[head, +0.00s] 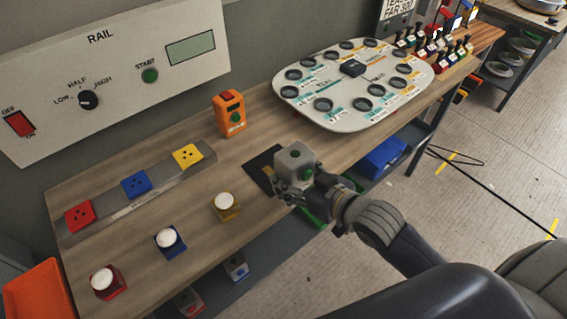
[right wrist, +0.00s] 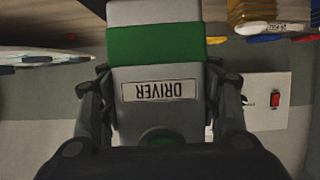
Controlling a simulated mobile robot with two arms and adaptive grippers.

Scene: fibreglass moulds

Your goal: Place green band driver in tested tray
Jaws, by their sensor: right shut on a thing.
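The green band driver (head: 295,156) is a grey block held above the bench by my right gripper (head: 291,184). In the right wrist view the driver (right wrist: 156,75) fills the middle, with a broad green band and an upside-down DRIVER label. The fingers of my right gripper (right wrist: 158,105) close on its two sides. A green tray (head: 314,216) shows partly below the bench edge, mostly hidden by my gripper and the bench. No tray label is readable, so I cannot tell which is the tested tray. My left gripper is out of view.
A dark mat (head: 263,168) lies beside the held driver. An orange tester (head: 230,114) stands behind it. A rail with coloured sockets (head: 136,185) and several capped blocks occupy the left. A blue bin (head: 385,156) sits below the bench; an orange tray (head: 38,292) is lower left.

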